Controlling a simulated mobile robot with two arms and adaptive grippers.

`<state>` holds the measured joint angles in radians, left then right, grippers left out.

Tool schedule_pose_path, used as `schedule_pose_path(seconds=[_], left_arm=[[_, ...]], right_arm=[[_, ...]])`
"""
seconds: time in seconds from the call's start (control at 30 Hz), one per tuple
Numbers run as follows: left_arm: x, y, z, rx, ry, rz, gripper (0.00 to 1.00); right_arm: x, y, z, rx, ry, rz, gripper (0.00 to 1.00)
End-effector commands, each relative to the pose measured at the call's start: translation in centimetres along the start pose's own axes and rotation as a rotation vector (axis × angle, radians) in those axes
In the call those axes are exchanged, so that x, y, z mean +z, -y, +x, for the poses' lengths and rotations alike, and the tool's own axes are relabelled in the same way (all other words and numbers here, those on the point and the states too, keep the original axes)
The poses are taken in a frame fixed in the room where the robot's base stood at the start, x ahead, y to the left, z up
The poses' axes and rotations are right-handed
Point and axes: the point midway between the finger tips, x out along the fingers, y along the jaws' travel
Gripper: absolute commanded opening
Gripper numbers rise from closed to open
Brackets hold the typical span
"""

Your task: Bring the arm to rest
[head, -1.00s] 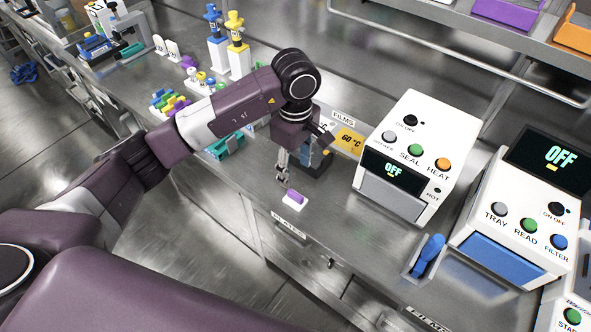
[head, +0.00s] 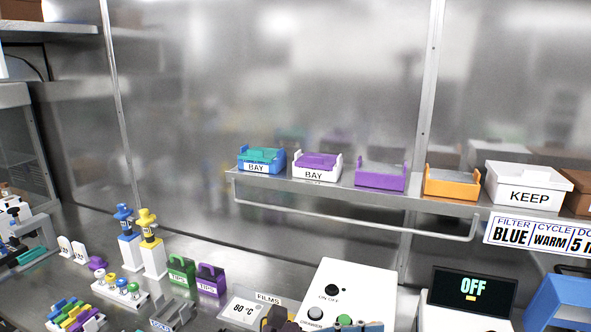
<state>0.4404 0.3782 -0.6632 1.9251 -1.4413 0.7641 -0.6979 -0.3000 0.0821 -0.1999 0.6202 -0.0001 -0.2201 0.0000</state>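Neither of my grippers shows in the current head view. A small dark piece at the bottom edge, in front of the film area, may be the top of my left arm. The gripper, the purple piece on its white holder and the front of the bench are out of the frame, so I cannot see whether the gripper holds anything.
A shelf carries teal, purple and orange bay trays (head: 379,181) and a white KEEP box (head: 527,188). Below stand a white sealer (head: 350,281), a display reading OFF (head: 473,290), green and purple tip boxes (head: 211,280), blue and yellow pipettes (head: 148,228) and colored tubes.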

Motion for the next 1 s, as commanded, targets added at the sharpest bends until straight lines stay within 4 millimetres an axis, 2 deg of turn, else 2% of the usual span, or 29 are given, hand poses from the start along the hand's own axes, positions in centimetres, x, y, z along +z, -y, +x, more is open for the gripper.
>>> schedule_pose_path(seconds=[0.03,0.1,0.17,0.2,0.27,0.3,0.37,0.47,0.53,0.63,0.77,0.8,0.9,0.93,1.0], left_arm=[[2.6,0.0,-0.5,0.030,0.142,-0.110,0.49],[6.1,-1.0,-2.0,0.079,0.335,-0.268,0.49],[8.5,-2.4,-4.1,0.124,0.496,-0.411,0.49],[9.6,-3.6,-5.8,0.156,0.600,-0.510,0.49],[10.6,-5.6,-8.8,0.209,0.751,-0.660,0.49],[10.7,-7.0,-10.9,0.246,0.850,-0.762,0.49],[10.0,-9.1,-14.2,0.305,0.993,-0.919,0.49],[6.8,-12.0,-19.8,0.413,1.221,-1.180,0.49],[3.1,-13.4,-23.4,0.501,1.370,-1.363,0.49],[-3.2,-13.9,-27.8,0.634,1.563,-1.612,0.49],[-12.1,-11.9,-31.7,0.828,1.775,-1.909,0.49],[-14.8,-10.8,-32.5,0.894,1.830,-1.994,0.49],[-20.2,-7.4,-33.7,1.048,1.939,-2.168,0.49],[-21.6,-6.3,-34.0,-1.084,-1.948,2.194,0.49],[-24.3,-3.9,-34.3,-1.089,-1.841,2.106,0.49]], right_arm=[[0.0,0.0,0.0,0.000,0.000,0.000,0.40],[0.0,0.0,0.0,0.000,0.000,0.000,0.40],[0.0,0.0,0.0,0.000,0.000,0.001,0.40],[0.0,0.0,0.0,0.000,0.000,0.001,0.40],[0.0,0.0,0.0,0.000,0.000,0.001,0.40],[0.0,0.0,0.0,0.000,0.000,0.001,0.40],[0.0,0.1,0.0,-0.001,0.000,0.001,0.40],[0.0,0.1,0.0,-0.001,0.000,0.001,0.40],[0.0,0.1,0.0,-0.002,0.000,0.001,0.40],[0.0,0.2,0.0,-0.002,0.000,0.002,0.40],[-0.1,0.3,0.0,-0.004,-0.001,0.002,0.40],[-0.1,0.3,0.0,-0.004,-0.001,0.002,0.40],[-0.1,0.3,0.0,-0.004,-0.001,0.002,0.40],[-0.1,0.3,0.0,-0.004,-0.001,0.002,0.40],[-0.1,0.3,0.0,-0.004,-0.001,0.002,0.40]])
